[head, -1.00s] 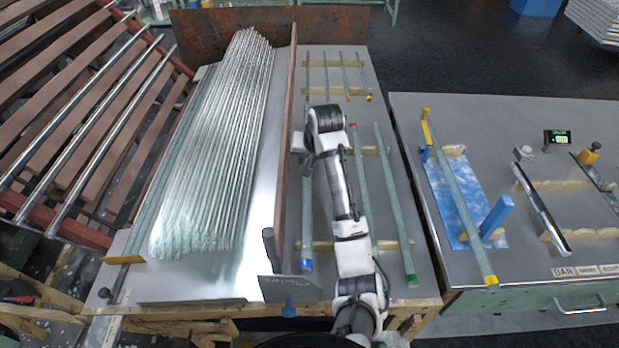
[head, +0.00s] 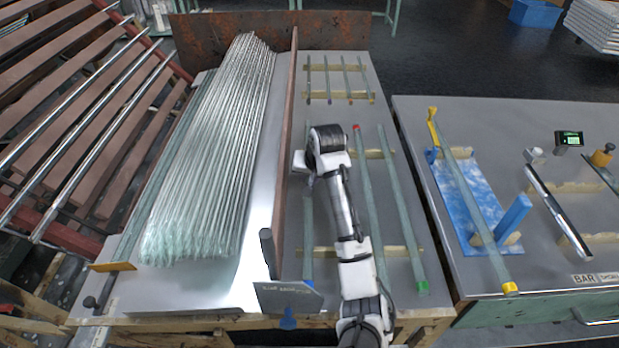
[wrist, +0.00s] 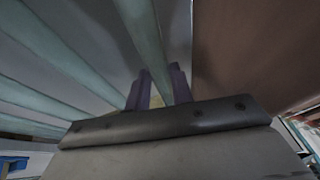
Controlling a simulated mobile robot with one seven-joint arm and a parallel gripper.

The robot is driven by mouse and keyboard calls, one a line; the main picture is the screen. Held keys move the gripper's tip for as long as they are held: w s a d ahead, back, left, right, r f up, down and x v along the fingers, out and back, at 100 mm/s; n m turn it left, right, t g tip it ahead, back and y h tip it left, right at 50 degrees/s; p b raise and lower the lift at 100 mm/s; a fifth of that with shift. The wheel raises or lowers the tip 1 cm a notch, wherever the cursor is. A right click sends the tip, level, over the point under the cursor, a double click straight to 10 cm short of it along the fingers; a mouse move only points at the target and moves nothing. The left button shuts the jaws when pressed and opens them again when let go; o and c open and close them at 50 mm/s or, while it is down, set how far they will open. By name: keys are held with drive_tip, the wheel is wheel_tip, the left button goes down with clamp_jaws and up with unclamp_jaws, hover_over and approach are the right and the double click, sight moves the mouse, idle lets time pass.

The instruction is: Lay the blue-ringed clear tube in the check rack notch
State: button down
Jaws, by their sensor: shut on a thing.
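The blue-ringed clear tube (head: 308,207) lies lengthwise at the left of the row of long tubes on the middle table, beside the brown upright board. Its near blue end shows just past the front wooden rest. My gripper (wrist: 158,92) is shut on a clear tube (wrist: 146,35) in the wrist view, with a dark finger on each side. In the head view my arm hides the fingers; the hand (head: 301,163) is over the blue-ringed tube. On the right table, a yellow-ended tube (head: 474,200) lies across notched wooden blocks over a blue sheet; I cannot tell which notch is the check rack's.
A red-ended tube (head: 369,200) and a green-ended tube (head: 402,205) lie right of the held one. The brown board (head: 287,150) stands close on the left, with a large tube stack (head: 210,160) beyond.

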drive_tip(key=shift+f, duration=0.6)
drive_tip(key=c, duration=1.2)
unclamp_jaws()
drive_tip(key=shift+r, duration=0.3)
drive_tip(key=p+v, duration=0.8)
drive_tip(key=v, duration=0.4)
drive_tip(key=shift+r+p, duration=0.35)
drive_tip(key=shift+p, duration=0.05)
